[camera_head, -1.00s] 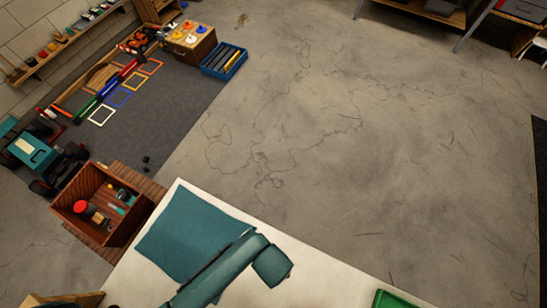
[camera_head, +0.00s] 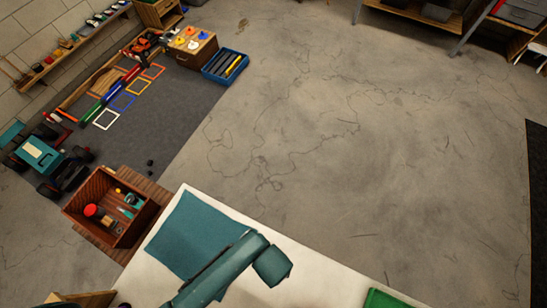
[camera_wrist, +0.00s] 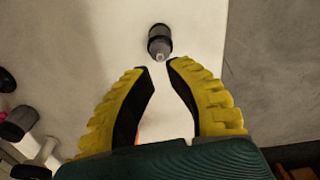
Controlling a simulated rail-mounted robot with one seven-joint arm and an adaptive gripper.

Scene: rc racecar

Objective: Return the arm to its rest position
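My teal arm shows at the bottom of the head view, over a white table (camera_head: 330,285) with a teal mat (camera_head: 195,240) on it. My gripper does not show there. In the wrist view my gripper (camera_wrist: 160,68) has two yellow and black fingers curving toward each other, with a clear gap between the tips. Nothing is held between them. A small grey bottle with a dark band (camera_wrist: 159,42) stands on a pale surface just beyond the fingertips, apart from them. A bit of orange shows between the fingers near the palm; I cannot tell what it is.
A wooden crate (camera_head: 80,230) with a red-lidded jar stands left of the table. A teal car (camera_head: 40,155), a blue tray (camera_head: 226,64) and coloured frames lie on or by a grey mat (camera_head: 165,120). The concrete floor (camera_head: 350,150) is clear. A green tray (camera_head: 385,299) is at the bottom.

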